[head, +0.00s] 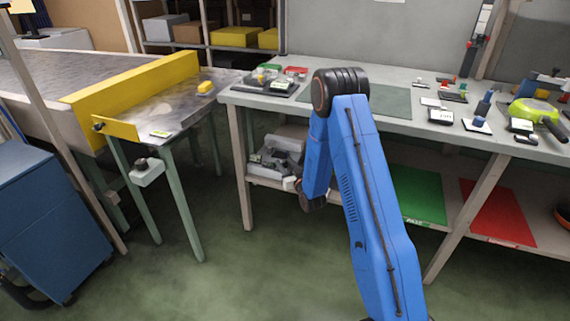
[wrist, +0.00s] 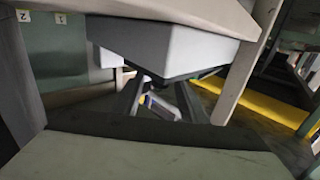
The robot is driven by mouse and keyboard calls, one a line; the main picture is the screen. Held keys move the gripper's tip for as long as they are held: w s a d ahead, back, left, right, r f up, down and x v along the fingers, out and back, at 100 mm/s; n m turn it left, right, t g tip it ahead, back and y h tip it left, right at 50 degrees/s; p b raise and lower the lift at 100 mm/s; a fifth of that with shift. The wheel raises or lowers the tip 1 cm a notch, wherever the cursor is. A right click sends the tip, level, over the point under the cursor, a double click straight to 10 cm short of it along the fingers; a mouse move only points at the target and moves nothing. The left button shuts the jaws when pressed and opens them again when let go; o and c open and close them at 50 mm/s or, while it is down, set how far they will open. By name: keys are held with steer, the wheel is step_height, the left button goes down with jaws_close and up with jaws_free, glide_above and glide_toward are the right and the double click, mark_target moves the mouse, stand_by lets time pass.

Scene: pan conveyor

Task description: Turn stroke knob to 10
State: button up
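My gripper (wrist: 160,112) shows in the wrist view, its two dark fingers apart below a grey body, so it looks open. A small white and blue thing (wrist: 160,106) shows between the fingers; I cannot tell whether it is touched. In the head view my blue arm bends down beside the workbench, and I cannot make out the fingertips there. A pale control box (head: 147,173) with a dark knob (head: 141,162) is fixed by the conveyor's green legs. Another dark knob (head: 99,126) is on the yellow end plate. No scale or number is readable on either knob.
The conveyor's yellow guard (head: 135,95) stands at left, above a metal table with a yellow block (head: 205,87). The workbench (head: 235,97) carries several tools. Grey equipment (head: 277,155) shows on its lower shelf. A blue cabinet (head: 50,220) stands at left; green floor between is clear.

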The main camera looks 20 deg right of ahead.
steer(key=shift+w+a, duration=0.1)
steer(key=shift+w, duration=0.35)
jaws_close()
steer(key=shift+a+m+h, duration=0.1)
steer(key=shift+m+h, duration=0.4)
steer(key=shift+h, duration=0.3)
steer(key=shift+a+m+h, duration=0.1)
steer(key=shift+m+h, duration=0.4)
steer(key=shift+h, duration=0.3)
steer(key=m+g+h, duration=0.1)
steer(key=m+h, duration=0.3)
steer(key=h, duration=0.2)
steer(key=m+g+h, duration=0.2)
steer(key=h, duration=0.1)
steer(key=m+g+h, duration=0.2)
steer(key=m+h, duration=0.1)
steer(key=h, duration=0.1)
steer(key=shift+g, duration=0.4)
steer(key=shift+d+m+g+h, duration=0.2)
steer(key=shift+m+g+h, duration=0.1)
steer(key=shift+m, duration=0.2)
